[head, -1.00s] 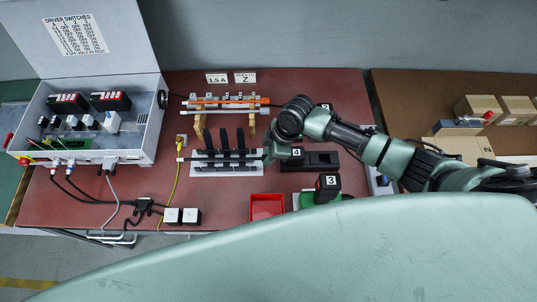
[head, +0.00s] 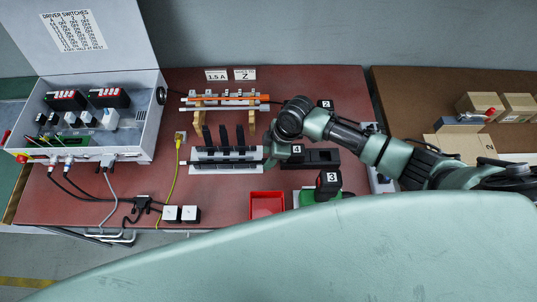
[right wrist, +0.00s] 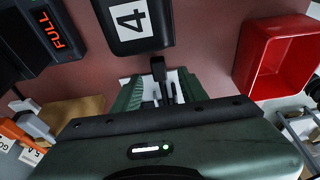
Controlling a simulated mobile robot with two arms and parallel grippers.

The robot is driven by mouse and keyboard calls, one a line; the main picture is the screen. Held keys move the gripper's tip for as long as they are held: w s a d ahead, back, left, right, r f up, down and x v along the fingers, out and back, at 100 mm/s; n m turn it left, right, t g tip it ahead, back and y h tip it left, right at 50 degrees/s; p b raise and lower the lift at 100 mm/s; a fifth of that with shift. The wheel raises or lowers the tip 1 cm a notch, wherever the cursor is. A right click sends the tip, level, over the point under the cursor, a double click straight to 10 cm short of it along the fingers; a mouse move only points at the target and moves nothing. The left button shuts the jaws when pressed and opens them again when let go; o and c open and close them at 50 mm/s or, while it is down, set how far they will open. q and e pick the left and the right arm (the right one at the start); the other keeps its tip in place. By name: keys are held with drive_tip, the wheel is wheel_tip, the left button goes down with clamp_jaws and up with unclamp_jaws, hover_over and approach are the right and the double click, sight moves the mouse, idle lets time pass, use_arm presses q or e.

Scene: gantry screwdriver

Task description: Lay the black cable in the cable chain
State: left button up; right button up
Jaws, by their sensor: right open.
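The cable chain appears to be the row of dark links with upright black flaps (head: 223,136) on a white base (head: 200,167) in the middle of the bench. A thin dark line runs along it; I cannot tell whether this is the black cable. My right gripper (head: 268,157) is at the chain's right end, partly hidden by its own arm. In the right wrist view its green fingers (right wrist: 160,92) are apart, with a small black piece (right wrist: 158,68) showing between or beyond them. I cannot tell whether they touch it. My left gripper is not in view.
A block labelled 4 (head: 297,149) stands just right of the gripper. A red bin (head: 267,205) and a block labelled 3 (head: 328,182) are in front. An orange-railed rack (head: 225,98) stands behind. An open control box (head: 90,120) with cables is at left.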

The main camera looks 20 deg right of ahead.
drive_tip(key=v, duration=0.7)
drive_tip(key=shift+r+b, duration=0.35)
drive_tip(key=shift+b, duration=0.1)
drive_tip(key=shift+d, duration=0.15)
